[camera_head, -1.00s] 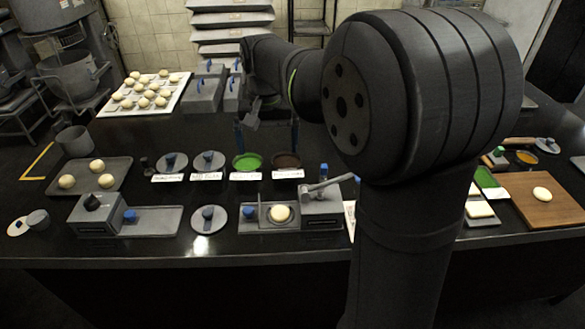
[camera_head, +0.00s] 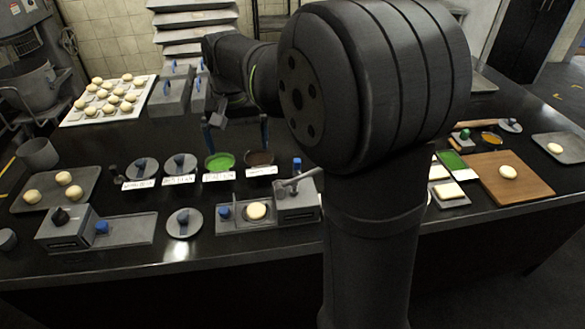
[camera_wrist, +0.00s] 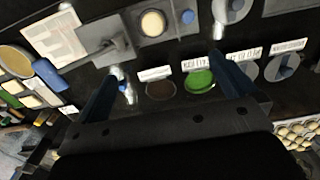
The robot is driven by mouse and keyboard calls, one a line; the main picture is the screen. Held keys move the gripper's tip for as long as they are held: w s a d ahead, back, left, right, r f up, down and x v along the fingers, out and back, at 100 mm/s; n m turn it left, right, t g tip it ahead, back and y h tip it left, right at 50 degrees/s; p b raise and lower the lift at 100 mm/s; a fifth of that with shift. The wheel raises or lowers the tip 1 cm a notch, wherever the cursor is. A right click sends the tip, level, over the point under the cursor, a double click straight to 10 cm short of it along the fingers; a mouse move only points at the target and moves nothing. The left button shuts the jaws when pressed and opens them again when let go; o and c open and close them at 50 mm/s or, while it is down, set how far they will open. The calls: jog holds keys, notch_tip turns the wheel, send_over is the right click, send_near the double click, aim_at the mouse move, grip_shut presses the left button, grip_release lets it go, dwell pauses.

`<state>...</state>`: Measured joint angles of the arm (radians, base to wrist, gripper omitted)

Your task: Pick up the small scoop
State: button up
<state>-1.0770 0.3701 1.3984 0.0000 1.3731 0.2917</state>
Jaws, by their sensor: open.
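My gripper (camera_head: 236,146) is open and empty, above the green bowl (camera_head: 219,162) and the brown bowl (camera_head: 260,159). In the wrist view its two blue fingers (camera_wrist: 166,62) point down at the counter, with the brown bowl (camera_wrist: 160,90) and green bowl (camera_wrist: 199,80) between and below them. A small upright tool with a blue top (camera_head: 297,164) stands right of the brown bowl; in the wrist view the blue and metal tool (camera_wrist: 123,86) is beside the left finger. It may be the small scoop; I cannot tell for sure.
A lever press (camera_head: 297,196) and a dough ball (camera_head: 256,210) are in front of the bowls. Lidded grey discs (camera_head: 180,165) with labels are to the left. Tall grey boxes (camera_head: 170,98) stand behind. A wooden board (camera_head: 515,180) is at right.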

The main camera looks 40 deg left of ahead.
dwell(0.4)
jog(key=c, duration=1.2)
send_over(297, 168)
notch_tip(297, 168, down, 6)
jog(key=shift+m, duration=0.4)
jog(key=f, duration=1.1)
jog(key=shift+w+a+f, duration=0.25)
jog(key=shift+w, duration=0.15)
jog(key=shift+w+f, duration=0.1)
jog(key=shift+f, duration=2.75)
